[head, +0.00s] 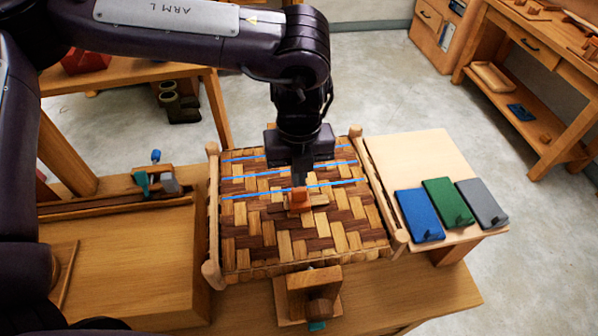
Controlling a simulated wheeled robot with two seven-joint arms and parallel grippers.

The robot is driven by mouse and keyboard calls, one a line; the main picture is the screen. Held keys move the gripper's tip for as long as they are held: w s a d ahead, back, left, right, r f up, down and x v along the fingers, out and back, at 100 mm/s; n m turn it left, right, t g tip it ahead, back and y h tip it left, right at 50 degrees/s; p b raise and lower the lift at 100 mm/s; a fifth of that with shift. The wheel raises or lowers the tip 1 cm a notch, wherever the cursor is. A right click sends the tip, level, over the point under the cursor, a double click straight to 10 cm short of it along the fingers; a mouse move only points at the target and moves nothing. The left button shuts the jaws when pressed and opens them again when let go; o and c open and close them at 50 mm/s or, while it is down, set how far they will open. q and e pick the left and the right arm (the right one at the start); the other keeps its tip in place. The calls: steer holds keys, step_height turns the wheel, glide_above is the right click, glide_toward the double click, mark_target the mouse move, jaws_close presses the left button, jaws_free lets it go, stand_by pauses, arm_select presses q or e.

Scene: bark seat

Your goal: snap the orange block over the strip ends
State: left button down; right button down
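The woven bark seat (255,238) lies flat in a wooden frame, its strips light and dark brown. The small orange block (299,201) is near the seat's middle, just below the lowest blue line (250,194). My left gripper (299,184) points down over the seat. Its dark fingers look close together, with the orange block at their tips; the grip itself is partly hidden. I cannot tell whether the block touches the weave. The strip ends beneath it are too small to make out. My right gripper is not in view.
Blue, green and grey pads (448,203) lie on a pale board (425,160) right of the seat. A wooden block fixture (311,292) stands in front. A clamp-like tool (156,178) is at left, by a wooden board (120,260). Another bench stands at upper right.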

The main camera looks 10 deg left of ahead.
mark_target(299, 190)
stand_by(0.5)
arm_select(q)
steer(key=shift+f, duration=0.2)
steer(key=shift+f+b, duration=0.6)
steer(key=shift+f, duration=0.1)
steer(key=shift+r, duration=0.1)
steer(key=shift+r+p, duration=0.45)
steer(key=shift+p, duration=0.05)
step_height(299, 190, up, 7)
steer(key=p, duration=0.5)
